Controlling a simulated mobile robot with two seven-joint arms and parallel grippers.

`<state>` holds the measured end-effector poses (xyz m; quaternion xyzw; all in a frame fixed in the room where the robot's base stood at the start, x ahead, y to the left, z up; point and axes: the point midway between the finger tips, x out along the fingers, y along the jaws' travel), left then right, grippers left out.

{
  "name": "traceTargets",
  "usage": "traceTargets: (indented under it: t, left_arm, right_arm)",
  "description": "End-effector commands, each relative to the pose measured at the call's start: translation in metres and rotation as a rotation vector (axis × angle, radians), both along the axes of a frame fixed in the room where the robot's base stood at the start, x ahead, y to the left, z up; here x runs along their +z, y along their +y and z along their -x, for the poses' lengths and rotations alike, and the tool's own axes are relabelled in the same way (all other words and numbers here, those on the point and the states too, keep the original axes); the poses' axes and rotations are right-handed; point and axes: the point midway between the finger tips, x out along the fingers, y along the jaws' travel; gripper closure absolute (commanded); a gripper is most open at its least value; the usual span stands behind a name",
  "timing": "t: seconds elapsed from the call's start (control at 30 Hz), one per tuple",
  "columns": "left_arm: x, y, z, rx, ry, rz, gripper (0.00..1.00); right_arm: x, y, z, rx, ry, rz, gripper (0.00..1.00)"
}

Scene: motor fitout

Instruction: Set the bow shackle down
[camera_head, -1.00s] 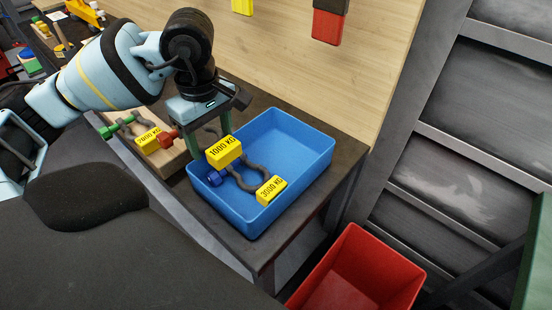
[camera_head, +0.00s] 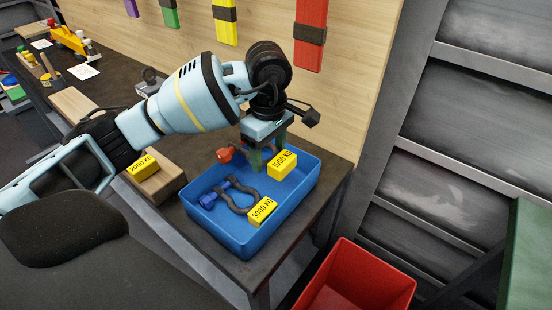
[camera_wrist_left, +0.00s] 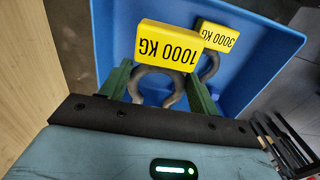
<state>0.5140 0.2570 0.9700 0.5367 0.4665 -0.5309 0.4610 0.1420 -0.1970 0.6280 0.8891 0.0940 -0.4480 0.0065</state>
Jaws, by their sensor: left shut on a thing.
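My left gripper (camera_head: 263,160) is shut on a grey bow shackle with a red-orange pin (camera_head: 225,155) and a yellow 1000 KG tag (camera_head: 282,165). It holds the shackle at the back part of the blue tray (camera_head: 238,243); whether the shackle touches the tray floor I cannot tell. In the left wrist view the green fingers stand either side of the shackle's grey bow (camera_wrist_left: 158,75), below its tag. A second shackle (camera_head: 240,207) with a blue pin and a 3000 KG tag (camera_head: 262,210) lies in the tray's front part. My right gripper is not in view.
A wooden block (camera_head: 166,182) with a yellow 2000 KG tag (camera_head: 143,163) stands left of the tray, partly behind my arm. A red bin (camera_head: 365,275) is below the bench at the right. Coloured straps (camera_head: 311,35) hang on the back panel.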

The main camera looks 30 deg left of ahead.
Motion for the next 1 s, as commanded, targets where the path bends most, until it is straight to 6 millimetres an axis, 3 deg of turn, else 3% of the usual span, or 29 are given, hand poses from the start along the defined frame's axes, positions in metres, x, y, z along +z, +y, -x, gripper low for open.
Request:
traceTargets:
  t: [0.47,0.7,1.0]
  left_arm:
    - [-0.001,-0.014,-0.016,-0.001,-0.002,0.0,0.81]
    - [-0.033,-0.012,-0.015,0.001,-0.002,-0.001,0.81]
    - [-0.036,-0.012,-0.015,0.0,-0.003,-0.001,0.81]
  right_arm:
    - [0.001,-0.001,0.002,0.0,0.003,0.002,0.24]
    - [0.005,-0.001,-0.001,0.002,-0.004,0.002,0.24]
    - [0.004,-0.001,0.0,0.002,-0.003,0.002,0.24]
